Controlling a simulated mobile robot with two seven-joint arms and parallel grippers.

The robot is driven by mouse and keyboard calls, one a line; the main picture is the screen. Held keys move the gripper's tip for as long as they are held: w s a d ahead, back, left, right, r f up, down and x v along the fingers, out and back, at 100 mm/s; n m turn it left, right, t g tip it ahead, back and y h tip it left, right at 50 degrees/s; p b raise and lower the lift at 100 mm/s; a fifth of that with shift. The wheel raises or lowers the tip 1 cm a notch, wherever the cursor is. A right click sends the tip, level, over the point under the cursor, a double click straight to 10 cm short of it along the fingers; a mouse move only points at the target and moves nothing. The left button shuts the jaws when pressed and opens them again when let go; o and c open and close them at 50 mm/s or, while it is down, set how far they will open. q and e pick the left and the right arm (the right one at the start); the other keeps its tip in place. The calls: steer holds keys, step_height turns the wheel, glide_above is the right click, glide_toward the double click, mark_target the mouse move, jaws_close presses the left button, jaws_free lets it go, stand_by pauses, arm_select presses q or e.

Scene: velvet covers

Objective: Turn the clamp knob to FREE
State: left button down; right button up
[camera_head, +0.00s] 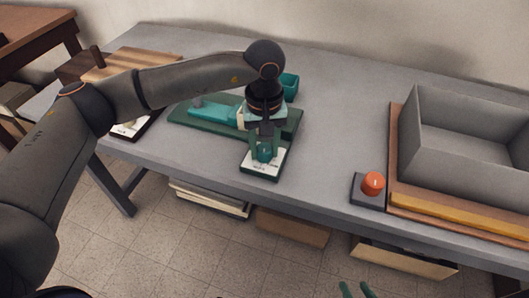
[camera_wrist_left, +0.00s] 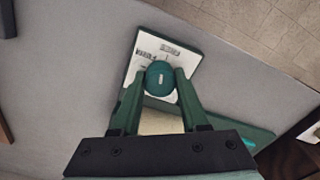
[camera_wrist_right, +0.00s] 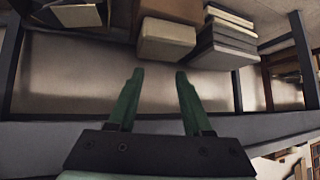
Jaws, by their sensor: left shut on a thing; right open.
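The round teal clamp knob (camera_wrist_left: 160,76) sits on a white label plate (camera_wrist_left: 146,46) with small print that I cannot read. A short pale mark on the knob's top runs roughly up and down in the left wrist view. My left gripper (camera_wrist_left: 160,84) is shut on the knob, one finger on each side. In the head view the knob (camera_head: 264,154) is partly hidden by my left gripper (camera_head: 264,147), which comes down from above. The plate is at the front end of a green fixture (camera_head: 288,127). My right gripper (camera_wrist_right: 160,76) is open and empty, low in front of the table.
A dark base with an orange-red button (camera_head: 373,182) is at the table's front edge. A large grey tray (camera_head: 455,147) stands on a wooden board at right. A small teal open box (camera_head: 290,85) is behind the fixture. The grey tabletop (camera_head: 336,125) between is clear.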

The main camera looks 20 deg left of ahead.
arm_select(q)
steer(key=shift+m+b, duration=0.35)
steer(key=shift+m, duration=0.35)
steer(key=shift+m+b, duration=0.4)
steer(key=shift+m, duration=0.4)
arm_select(e)
steer(key=shift+s+d+f, duration=0.15)
steer(key=shift+d+f, duration=0.2)
steer(key=shift+f, duration=0.4)
steer(key=shift+w+a+r+t, duration=0.1)
steer(key=shift+w+r+t, duration=0.3)
steer(key=shift+w+r, duration=0.45)
steer(key=shift+r, duration=0.1)
arm_select(q)
steer(key=shift+c, duration=2.1)
jaws_free()
